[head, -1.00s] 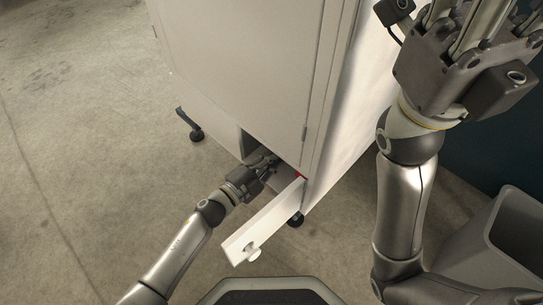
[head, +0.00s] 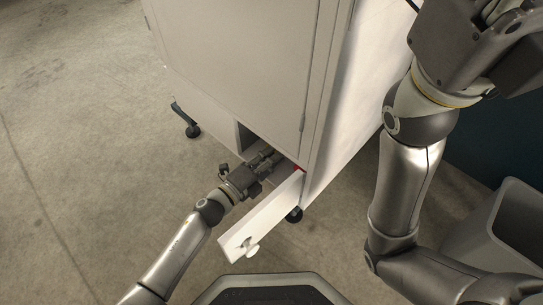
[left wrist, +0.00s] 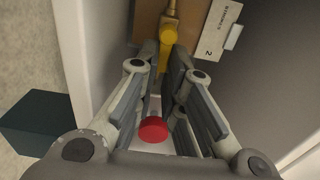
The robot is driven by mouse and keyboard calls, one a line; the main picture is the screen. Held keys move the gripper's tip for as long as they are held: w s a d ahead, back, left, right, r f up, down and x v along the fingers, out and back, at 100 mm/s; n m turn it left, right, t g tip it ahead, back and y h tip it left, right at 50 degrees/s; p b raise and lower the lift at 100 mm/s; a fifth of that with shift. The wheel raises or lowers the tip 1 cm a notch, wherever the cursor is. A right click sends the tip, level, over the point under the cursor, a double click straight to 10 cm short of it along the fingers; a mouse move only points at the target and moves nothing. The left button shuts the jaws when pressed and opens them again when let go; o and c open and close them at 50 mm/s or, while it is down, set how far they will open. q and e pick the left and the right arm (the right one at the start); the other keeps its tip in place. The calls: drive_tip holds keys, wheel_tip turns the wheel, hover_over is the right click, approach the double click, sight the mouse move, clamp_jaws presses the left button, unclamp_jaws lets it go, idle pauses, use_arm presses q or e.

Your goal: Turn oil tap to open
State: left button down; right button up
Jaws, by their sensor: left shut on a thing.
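The yellow oil tap (left wrist: 168,36) sits on a brass-coloured pipe in a low opening of the white cabinet (head: 230,60). My left gripper (head: 268,157) reaches into this opening beside a pulled-out white door or drawer front (head: 262,215). In the left wrist view, the fingertips (left wrist: 166,62) are closed around the lower end of the yellow tap handle. A red round knob (left wrist: 152,131) shows between the fingers, nearer the palm. My right gripper (head: 480,45) is raised at the upper right, and its fingers are mostly out of the picture. The tap is hidden in the head view.
A white label (left wrist: 214,30) with a "2" is beside the tap. A grey bin (head: 500,235) stands at the right. The concrete floor (head: 80,150) on the left is clear.

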use_arm(q)
drive_tip(key=shift+f, duration=0.1)
drive_tip(key=c, duration=1.5)
unclamp_jaws()
drive_tip(key=shift+c, duration=0.2)
drive_tip(key=shift+a, duration=0.1)
drive_tip(key=v, duration=1.2)
